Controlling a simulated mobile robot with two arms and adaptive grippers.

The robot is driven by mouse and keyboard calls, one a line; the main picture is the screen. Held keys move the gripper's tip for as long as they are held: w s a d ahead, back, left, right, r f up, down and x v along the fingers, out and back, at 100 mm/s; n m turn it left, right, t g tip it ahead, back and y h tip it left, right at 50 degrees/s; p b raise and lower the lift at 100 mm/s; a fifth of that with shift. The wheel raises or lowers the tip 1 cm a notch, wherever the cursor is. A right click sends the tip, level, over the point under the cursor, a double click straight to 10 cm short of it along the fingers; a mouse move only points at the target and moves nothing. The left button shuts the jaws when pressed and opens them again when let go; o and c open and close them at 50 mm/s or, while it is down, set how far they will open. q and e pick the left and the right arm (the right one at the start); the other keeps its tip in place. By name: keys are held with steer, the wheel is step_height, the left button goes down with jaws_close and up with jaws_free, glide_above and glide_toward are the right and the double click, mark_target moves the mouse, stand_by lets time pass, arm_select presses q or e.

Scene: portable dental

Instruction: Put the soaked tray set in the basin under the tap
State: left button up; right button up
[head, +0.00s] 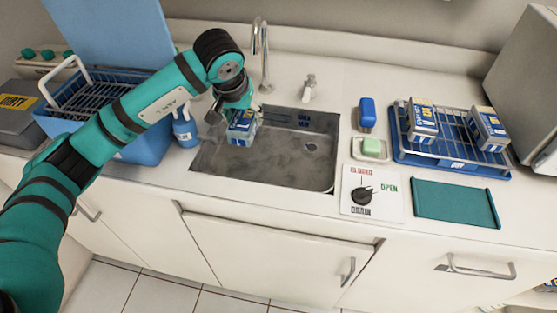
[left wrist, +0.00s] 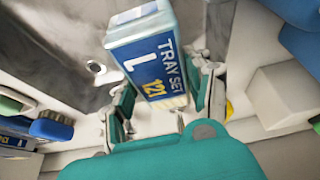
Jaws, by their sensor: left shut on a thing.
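A blue and white tray set (head: 242,127) is held by my left gripper (head: 232,105) at the left end of the sink basin (head: 265,165). In the left wrist view the same tray set (left wrist: 150,62) reads "TRAY SET L 121" and sits between the two fingers of the gripper (left wrist: 162,100). I cannot tell whether it touches the basin. The tap (head: 264,55) rises behind the basin, close to the gripper; no water stream shows. Two more tray sets, a left one (head: 422,120) and a right one (head: 488,130), stand in a blue wire rack (head: 450,163) at the right. My right gripper is out of view.
A spray bottle (head: 185,128) and a blue basket (head: 140,150) stand left of the basin. A blue block (head: 367,113), green soap (head: 371,147), a CLOSED/OPEN knob panel (head: 388,208) and a green mat (head: 455,203) lie right of it. The basin's middle and right are free.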

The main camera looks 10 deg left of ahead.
arm_select(q)
step_height(320, 180, down, 6)
steer(key=shift+w+d+r+p, duration=0.1)
steer(key=shift+w+r+p, duration=0.1)
steer(key=shift+p, duration=0.2)
steer(key=shift+f, duration=0.6)
step_height(320, 180, down, 3)
steer(key=shift+f, duration=0.2)
steer(key=shift+f, duration=0.1)
steer(key=o, duration=0.9)
steer(key=shift+f, duration=0.1)
steer(key=o, duration=0.5)
steer(key=shift+c, duration=0.2)
